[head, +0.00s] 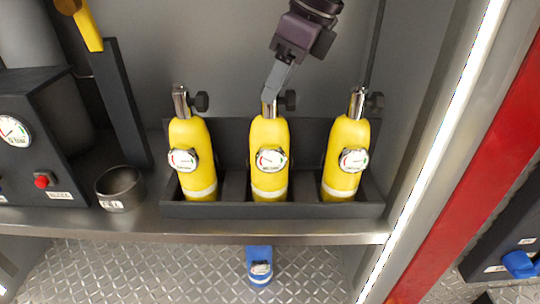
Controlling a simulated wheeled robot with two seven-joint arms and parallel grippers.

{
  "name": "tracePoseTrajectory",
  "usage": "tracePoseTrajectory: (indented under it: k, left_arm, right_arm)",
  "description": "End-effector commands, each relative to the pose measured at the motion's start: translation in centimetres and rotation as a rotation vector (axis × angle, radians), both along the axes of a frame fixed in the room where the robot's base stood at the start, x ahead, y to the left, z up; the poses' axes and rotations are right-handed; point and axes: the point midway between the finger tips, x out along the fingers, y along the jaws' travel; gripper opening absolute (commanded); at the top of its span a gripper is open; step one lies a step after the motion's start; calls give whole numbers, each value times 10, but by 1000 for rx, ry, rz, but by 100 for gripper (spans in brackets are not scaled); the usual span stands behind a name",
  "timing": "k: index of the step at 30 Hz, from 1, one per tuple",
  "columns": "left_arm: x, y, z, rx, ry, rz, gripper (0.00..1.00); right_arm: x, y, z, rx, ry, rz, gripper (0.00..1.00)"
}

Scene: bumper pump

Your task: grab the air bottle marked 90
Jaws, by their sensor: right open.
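Three yellow air bottles stand upright in a dark rack (290,211): the left bottle (195,180), the middle bottle (269,183) and the right bottle (341,178). Each has a round white gauge on its front, a metal neck and a dark valve knob. The gauge numbers are too small to read, so I cannot tell which is marked 90. My right gripper (271,90) comes down from the top and is open. Its fingers are at the metal neck of the middle bottle, partly covering it; I cannot tell whether they touch. My left gripper is not in view.
A dark box with a gauge and red button (43,181) and a dark cup (120,188) stand left on the metal shelf (150,222). A yellow-handled tool (88,27) is above them. A blue object (259,266) is below the shelf. A red post (470,165) bounds the right.

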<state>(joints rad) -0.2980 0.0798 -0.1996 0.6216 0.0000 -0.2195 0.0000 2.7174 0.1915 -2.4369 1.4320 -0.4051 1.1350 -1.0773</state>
Motion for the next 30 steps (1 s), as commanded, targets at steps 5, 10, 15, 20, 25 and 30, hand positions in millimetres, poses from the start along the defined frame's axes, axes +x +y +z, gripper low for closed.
tracePoseTrajectory:
  k: [5, 10, 15, 20, 25, 30]
  left_arm:
    - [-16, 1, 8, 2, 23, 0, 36]
    - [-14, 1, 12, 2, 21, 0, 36]
    - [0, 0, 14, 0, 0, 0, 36]
    - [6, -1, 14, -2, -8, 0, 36]
    - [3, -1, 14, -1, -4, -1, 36]
    - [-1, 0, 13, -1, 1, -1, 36]
  right_arm:
    - [8, 10, -18, -2, 4, 0, 54]
    - [15, 20, -41, -2, 2, 0, 54]
    - [16, 23, -48, 0, -1, 1, 54]
    - [16, 23, -48, 0, -1, 1, 54]
    - [16, 23, -48, 0, -1, 1, 31]
    - [16, 22, -49, -1, -1, 0, 9]
